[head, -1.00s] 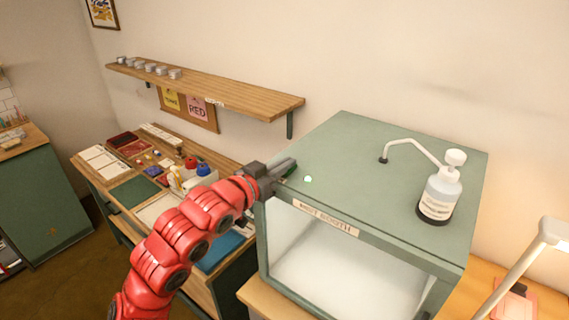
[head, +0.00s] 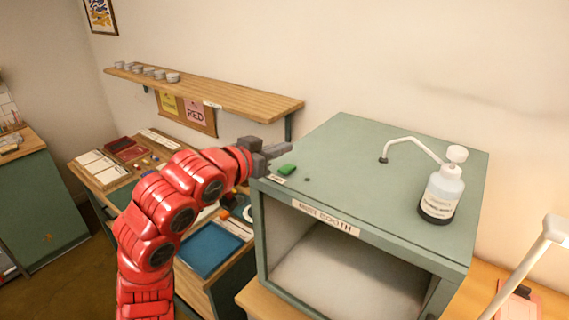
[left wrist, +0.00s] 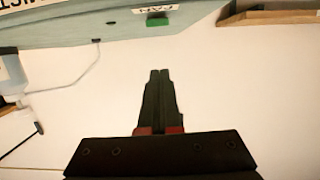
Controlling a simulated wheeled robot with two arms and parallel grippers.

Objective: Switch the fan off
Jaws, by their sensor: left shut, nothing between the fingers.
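The green fan switch (head: 287,169) sits on the top of the mist booth (head: 350,140), near its front left corner, beside a small white label (head: 277,179). A small indicator dot (head: 307,180) to its right is dark. In the left wrist view the switch (left wrist: 157,21) shows next to the label (left wrist: 155,9), which reads FAN. My left gripper (head: 288,149) is shut and empty, just above and behind the switch in the head view and apart from it. Its closed fingers (left wrist: 159,74) also show in the left wrist view. My right gripper is not in view.
A white pump bottle (head: 441,193) and a bent white pipe (head: 412,145) stand on the booth's right side. A wooden shelf (head: 210,90) with several tins is on the wall. A lower bench with trays lies to the left. A lamp (head: 530,260) is at right.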

